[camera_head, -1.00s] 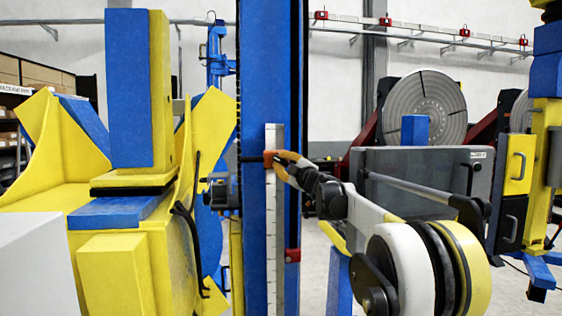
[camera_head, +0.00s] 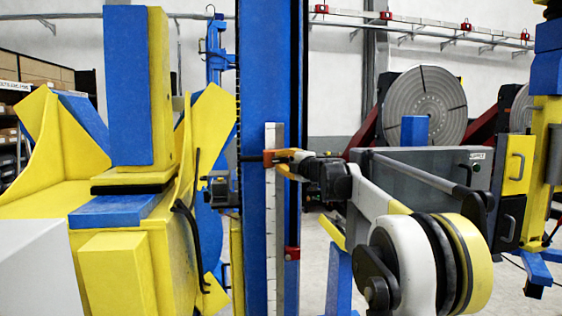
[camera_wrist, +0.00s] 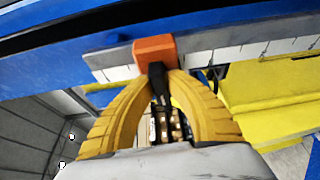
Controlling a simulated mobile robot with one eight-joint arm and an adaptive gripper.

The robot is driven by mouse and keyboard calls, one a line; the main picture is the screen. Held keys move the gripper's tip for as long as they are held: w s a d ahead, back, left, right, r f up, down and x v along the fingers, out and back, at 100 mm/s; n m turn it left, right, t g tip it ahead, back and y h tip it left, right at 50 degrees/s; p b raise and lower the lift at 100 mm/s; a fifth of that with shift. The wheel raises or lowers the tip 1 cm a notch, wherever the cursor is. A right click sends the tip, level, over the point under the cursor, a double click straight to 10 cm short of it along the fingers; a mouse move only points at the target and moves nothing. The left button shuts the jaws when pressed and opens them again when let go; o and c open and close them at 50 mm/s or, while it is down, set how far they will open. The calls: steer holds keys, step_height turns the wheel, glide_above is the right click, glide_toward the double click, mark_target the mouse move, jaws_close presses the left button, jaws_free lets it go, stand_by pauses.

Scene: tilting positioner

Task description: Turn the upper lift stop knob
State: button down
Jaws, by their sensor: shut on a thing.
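The upper lift stop is an orange block (camera_head: 268,158) on the pale graduated scale (camera_head: 273,215) of the blue column. It also shows in the wrist view (camera_wrist: 153,49), near the top middle. A black knob (camera_wrist: 159,90) sticks out of the block towards my wrist. My gripper (camera_head: 287,157) reaches the stop from the right. In the wrist view its two yellow ribbed fingers (camera_wrist: 160,79) close in on the knob from both sides, with their tips just below the orange block. The gripper is shut on the knob. The knob is hard to see in the head view.
A red lower stop (camera_head: 292,253) sits further down the blue column (camera_head: 255,70). A yellow and blue positioner (camera_head: 125,235) stands close on the left. A grey panel (camera_head: 440,165) stands behind my arm on the right.

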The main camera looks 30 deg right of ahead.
stand_by(0.3)
steer(key=c, duration=1.3)
jaws_free()
steer(key=shift+w, duration=0.1)
steer(key=shift+c, duration=0.2)
steer(key=s, duration=0.7)
steer(key=shift+s+d, duration=0.25)
steer(key=shift+d, duration=0.15)
steer(key=shift+r, duration=0.1)
